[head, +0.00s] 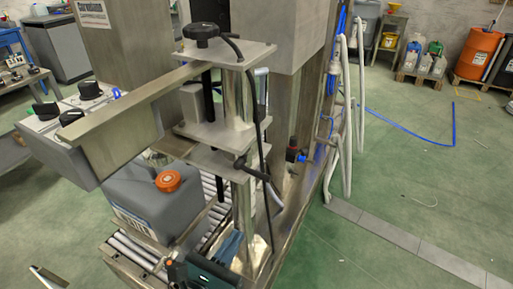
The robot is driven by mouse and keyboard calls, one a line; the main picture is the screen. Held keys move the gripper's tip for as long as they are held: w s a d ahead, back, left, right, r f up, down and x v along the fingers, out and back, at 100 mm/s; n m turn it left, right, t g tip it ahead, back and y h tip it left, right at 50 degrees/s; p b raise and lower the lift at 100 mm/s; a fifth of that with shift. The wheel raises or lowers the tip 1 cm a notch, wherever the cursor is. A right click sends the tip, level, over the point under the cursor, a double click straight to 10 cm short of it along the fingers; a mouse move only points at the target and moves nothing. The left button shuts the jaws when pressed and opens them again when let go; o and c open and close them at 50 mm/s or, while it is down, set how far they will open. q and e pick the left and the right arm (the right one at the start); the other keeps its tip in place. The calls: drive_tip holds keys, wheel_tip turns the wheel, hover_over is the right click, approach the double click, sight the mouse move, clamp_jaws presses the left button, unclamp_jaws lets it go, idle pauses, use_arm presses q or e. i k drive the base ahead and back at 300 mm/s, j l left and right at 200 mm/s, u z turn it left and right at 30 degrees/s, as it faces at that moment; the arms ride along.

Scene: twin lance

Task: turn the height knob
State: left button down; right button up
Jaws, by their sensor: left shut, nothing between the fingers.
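The height knob (201,31) is a black lobed hand knob on top of a metal plate (228,52), at the upper end of a dark vertical spindle. Its top and near side show clearly, and nothing touches it. What looks like the tip of my left gripper (48,277) shows small at the lower left edge, shut and empty. It is low and well away from the knob. My right gripper is not in view.
A grey control box (88,145) with black knobs hangs left of the post on a metal arm (130,105). A grey canister (155,205) with an orange cap stands on the roller conveyor (140,250) below. Green floor lies open at right.

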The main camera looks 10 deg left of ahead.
sight(201, 31)
drive_tip(key=k+j, duration=0.25)
drive_tip(key=k, duration=0.2)
drive_tip(key=k+j, duration=0.25)
drive_tip(key=k, duration=0.25)
drive_tip(key=k+j, duration=0.25)
drive_tip(key=k, duration=0.2)
